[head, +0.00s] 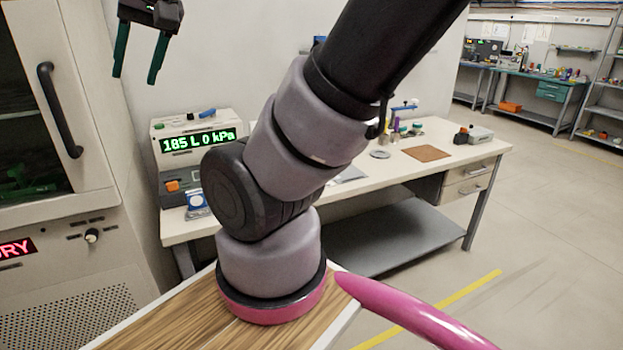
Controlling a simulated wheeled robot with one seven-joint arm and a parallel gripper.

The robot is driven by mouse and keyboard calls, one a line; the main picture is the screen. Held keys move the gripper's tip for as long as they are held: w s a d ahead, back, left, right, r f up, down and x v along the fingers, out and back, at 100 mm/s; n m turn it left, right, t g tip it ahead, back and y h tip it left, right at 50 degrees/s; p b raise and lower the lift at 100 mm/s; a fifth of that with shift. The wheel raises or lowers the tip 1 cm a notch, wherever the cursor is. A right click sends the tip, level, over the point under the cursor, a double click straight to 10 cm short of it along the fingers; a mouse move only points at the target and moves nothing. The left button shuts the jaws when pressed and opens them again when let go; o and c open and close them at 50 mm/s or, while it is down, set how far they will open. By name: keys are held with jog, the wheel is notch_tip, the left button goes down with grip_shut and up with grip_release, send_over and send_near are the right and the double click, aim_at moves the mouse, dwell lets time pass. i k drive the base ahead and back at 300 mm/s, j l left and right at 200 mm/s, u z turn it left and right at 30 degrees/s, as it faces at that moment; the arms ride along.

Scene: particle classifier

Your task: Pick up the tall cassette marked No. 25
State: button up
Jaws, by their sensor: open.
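My gripper (135,79) is at the top left, raised in front of the pale wall, with its two dark green fingers apart and nothing between them. It is above and to the left of the display unit on the bench. I cannot make out a tall cassette marked No. 25. Small items stand on the bench behind my arm, but they are too small to read any mark. My arm hides part of the bench top.
A white workbench (465,152) with a lower shelf (400,228) stands ahead. On it are a display unit (198,142) reading "185 L 0 kPa", a brown mat (426,153) and a grey ring (380,154). A cabinet (100,150) with a dark handle is at left. Floor at right is clear.

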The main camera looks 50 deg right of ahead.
aim_at(196, 199)
jog(key=i+l+z, duration=0.1)
jog(key=z, duration=0.35)
jog(key=i+z, duration=0.15)
jog(key=z, duration=0.3)
jog(key=i+z, duration=0.15)
jog(key=z, duration=0.3)
